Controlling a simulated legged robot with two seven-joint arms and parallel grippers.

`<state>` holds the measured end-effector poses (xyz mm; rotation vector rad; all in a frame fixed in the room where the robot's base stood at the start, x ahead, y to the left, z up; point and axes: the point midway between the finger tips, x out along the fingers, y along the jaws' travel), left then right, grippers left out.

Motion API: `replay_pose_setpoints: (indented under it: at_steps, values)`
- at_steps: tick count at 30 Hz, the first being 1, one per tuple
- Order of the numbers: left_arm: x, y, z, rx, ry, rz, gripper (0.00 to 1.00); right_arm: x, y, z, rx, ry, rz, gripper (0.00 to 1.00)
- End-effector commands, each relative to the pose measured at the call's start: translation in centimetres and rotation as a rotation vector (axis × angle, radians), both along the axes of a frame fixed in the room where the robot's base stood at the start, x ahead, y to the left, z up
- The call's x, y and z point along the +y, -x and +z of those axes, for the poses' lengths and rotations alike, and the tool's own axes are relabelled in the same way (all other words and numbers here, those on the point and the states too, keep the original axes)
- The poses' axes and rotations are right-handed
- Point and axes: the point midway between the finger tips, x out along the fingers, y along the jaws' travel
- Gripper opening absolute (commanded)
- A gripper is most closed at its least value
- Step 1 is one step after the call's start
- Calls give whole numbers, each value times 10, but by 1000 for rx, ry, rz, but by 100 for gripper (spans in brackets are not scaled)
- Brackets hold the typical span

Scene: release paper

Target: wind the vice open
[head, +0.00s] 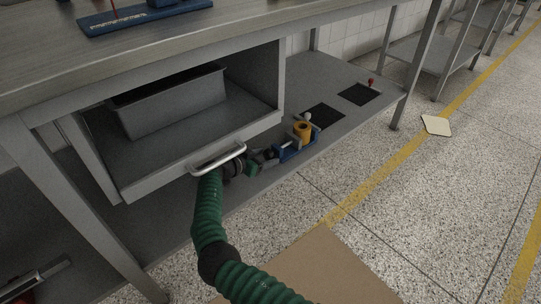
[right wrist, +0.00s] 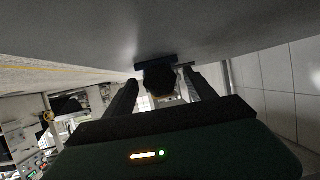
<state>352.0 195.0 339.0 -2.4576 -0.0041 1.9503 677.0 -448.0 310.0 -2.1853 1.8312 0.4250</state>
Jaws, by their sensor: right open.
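A small blue vice (head: 290,150) stands on the lower shelf, right of the open drawer. A yellow-orange cylinder (head: 302,131) sits upright at it; I cannot tell whether the jaws clamp it. My right gripper (head: 268,157) is low over the shelf at the vice's near left end, partly hidden by its own wrist. In the right wrist view, the open fingers (right wrist: 160,92) spread either side of the vice's dark end (right wrist: 160,76), with a gap to each side. A thin bar shows by the right-hand finger; whether it is the vice handle is unclear. My left gripper is out of view.
The open drawer (head: 190,166) with its pale handle (head: 218,158) hangs just above my right wrist and holds a grey bin (head: 170,100). Dark square pads (head: 360,94) lie farther along the shelf (head: 335,75). A brown board (head: 310,272) lies in front.

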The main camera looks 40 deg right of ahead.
Motion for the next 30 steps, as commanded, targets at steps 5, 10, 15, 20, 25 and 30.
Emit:
replay_pose_setpoints:
  at_steps: [5, 10, 15, 20, 25, 30]
  values:
    - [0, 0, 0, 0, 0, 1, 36, -1, 0, -2, 0, -5, 0, 58]
    - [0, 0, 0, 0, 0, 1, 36, -2, 0, -3, 0, -6, 0, 36]
    - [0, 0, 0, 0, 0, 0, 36, -2, 0, -3, 1, -6, 1, 13]
    - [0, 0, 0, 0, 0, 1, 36, -2, 0, -3, 4, -5, 1, 2]
    - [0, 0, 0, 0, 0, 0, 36, -2, -2, -4, 103, -2, 2, 2]
    - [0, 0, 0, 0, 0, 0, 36, -2, -4, -5, 264, 9, 5, 2]
